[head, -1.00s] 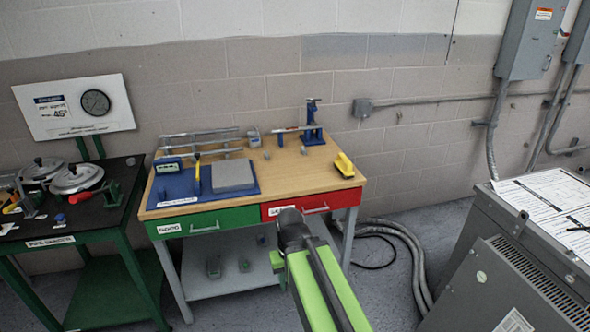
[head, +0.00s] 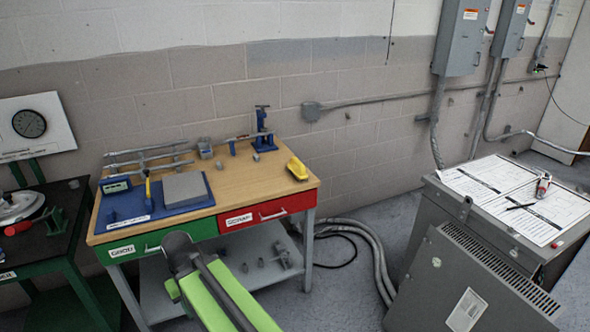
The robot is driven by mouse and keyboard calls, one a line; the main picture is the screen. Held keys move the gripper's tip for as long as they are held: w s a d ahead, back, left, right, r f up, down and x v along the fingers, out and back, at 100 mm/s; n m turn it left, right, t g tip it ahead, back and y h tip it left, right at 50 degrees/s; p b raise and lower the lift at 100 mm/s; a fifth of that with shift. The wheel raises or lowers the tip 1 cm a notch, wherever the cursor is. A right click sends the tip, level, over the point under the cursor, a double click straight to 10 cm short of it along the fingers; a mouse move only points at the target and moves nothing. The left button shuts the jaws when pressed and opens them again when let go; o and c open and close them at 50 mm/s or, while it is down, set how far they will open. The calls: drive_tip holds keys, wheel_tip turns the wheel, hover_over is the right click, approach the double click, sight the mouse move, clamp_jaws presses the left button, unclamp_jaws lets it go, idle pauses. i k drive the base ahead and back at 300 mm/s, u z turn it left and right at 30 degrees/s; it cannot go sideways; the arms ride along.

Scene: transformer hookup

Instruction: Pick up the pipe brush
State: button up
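I cannot make out a pipe brush for certain in the head view. A wooden-topped workbench (head: 240,186) stands against the wall with small tools on it. A blue mat (head: 150,207) on it carries a grey block, a small meter and a yellow-handled tool (head: 148,190). Long grey pipes (head: 150,158) lie at its back left. A yellow tool (head: 297,168) lies at its right end, near a blue upright clamp (head: 264,130). My green and dark arm reaches up from the bottom in front of the bench. My gripper's fingers do not show.
A dark-topped green table (head: 50,235) stands at left. A grey cabinet (head: 480,270) at right carries papers, a pen and a small red-and-white can (head: 543,186). Thick grey cables (head: 370,245) lie on the floor between bench and cabinet. Small parts lie on the bench's lower shelf.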

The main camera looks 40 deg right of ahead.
sight(297, 168)
drive_tip(key=i, duration=0.85)
